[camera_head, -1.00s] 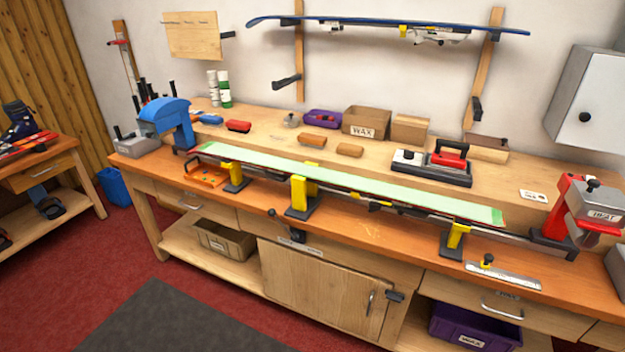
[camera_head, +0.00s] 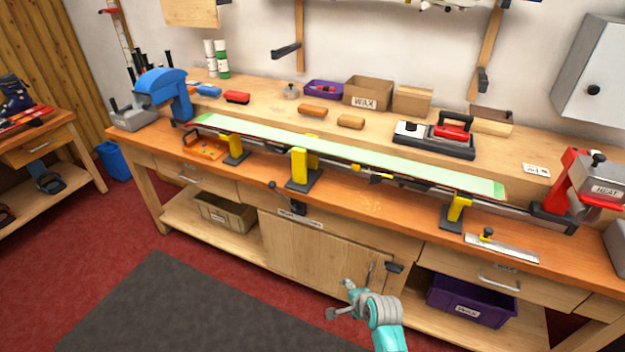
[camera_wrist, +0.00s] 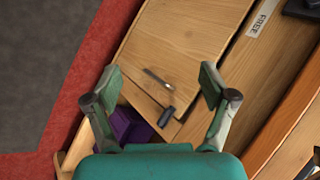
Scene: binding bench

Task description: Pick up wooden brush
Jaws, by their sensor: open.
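Two small brown, brush-like blocks lie on the raised back shelf of the bench, the left one (camera_head: 312,111) and the right one (camera_head: 351,121). I cannot tell which is the wooden brush, or make out bristles. My gripper (camera_head: 340,300) is low in front of the bench's cupboard door, well below and in front of the shelf. In the wrist view my gripper (camera_wrist: 161,82) has its two fingers spread wide with nothing between them. The brown blocks are not in the wrist view.
The cupboard door (camera_wrist: 185,45) faces my gripper.

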